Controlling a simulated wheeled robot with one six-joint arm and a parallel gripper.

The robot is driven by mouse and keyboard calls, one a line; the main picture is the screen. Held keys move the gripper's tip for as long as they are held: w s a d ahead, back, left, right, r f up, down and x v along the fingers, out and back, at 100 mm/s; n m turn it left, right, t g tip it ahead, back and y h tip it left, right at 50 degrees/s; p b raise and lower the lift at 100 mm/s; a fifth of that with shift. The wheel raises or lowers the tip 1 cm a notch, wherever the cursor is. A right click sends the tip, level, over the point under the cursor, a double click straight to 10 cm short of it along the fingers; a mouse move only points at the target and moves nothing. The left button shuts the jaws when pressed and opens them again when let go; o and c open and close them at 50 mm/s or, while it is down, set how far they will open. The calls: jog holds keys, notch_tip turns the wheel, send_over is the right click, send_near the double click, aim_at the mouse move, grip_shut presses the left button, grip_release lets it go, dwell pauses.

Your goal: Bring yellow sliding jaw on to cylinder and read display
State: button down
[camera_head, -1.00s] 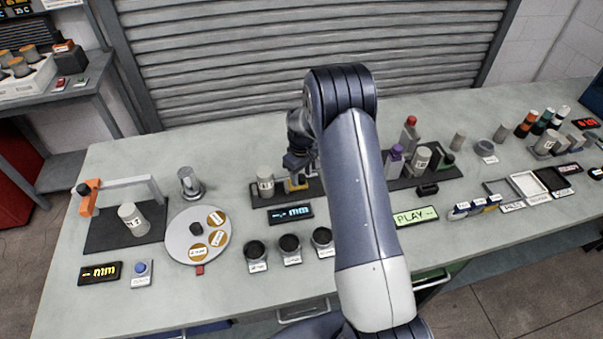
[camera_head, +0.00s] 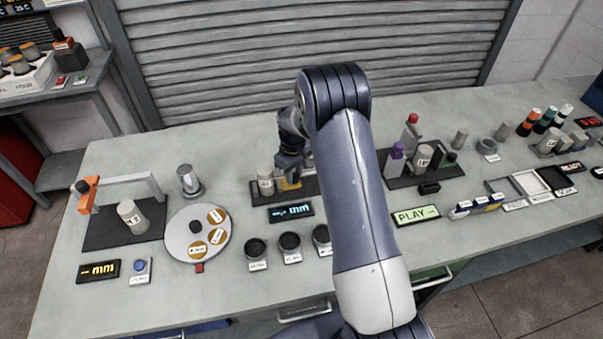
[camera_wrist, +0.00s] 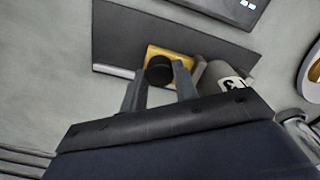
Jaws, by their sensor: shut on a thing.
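The yellow sliding jaw (camera_head: 288,184) sits on a dark base plate, just right of the pale grey cylinder (camera_head: 266,181). In the wrist view, the yellow jaw (camera_wrist: 153,52) carries a black knob (camera_wrist: 159,70), and my gripper (camera_wrist: 160,80) is shut on that knob. The cylinder (camera_wrist: 222,78) stands upright close beside the jaw, with part of a white label showing. I cannot tell whether jaw and cylinder touch. In the head view my gripper (camera_head: 293,169) is partly hidden by the arm. The blue-lit display (camera_head: 291,211) in front shows "mm"; its digits are too small to read.
A round grey turntable (camera_head: 183,236) with orange-brown discs is to the left. Three dark round pots (camera_head: 290,243) stand in front of the display. A second fixture (camera_head: 125,228) with a cylinder is far left. A green "PLAY" display (camera_head: 415,215) is to the right.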

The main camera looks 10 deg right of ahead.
jog(key=shift+a, duration=0.6)
jog(key=c, duration=1.1)
grip_release()
notch_tip(320, 180, up, 11)
jog(key=b, duration=0.2)
jog(key=shift+f, duration=0.15)
